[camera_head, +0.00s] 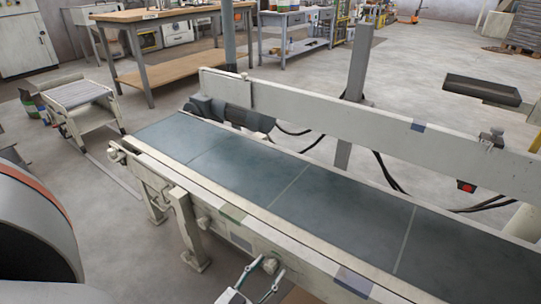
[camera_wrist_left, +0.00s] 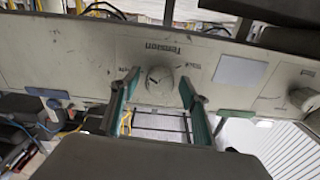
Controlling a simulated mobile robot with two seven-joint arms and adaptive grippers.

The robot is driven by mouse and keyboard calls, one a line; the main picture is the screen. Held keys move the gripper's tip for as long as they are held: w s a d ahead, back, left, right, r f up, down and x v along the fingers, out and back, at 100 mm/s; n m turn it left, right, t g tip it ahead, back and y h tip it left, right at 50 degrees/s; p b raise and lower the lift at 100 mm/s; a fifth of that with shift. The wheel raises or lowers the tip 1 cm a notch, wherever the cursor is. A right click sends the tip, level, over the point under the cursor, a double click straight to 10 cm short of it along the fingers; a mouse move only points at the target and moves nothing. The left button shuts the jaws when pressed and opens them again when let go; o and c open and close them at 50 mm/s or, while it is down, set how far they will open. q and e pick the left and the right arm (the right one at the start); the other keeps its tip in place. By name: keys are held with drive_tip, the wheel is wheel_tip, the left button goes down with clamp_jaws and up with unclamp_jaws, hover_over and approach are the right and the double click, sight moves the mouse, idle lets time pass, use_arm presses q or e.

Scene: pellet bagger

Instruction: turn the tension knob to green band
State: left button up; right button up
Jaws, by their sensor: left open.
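The tension knob (camera_wrist_left: 160,84) is a round, pale knob on the conveyor's side panel, under a printed "Tension" label that reads upside down in the left wrist view. A dark mark shows on its face. The knob also shows at the bottom of the head view (camera_head: 270,264). My left gripper (camera_wrist_left: 159,77) is open, with one finger on each side of the knob. Its fingertips also show beside the knob in the head view (camera_head: 267,271). I cannot tell whether the fingers touch it. I cannot make out a green band around the knob. My right gripper is not in view.
A second knob (camera_wrist_left: 303,98) sits on the same panel, to the right in the wrist view, near a green strip (camera_wrist_left: 238,113). The conveyor belt (camera_head: 335,210) is empty. A rear guard rail (camera_head: 345,117) runs along its far side. A small cart (camera_head: 82,105) stands beyond, left.

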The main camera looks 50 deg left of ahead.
use_arm(q)
drive_tip(key=shift+w, duration=0.35)
drive_tip(key=c, duration=1.1)
drive_tip(key=shift+n, duration=0.3)
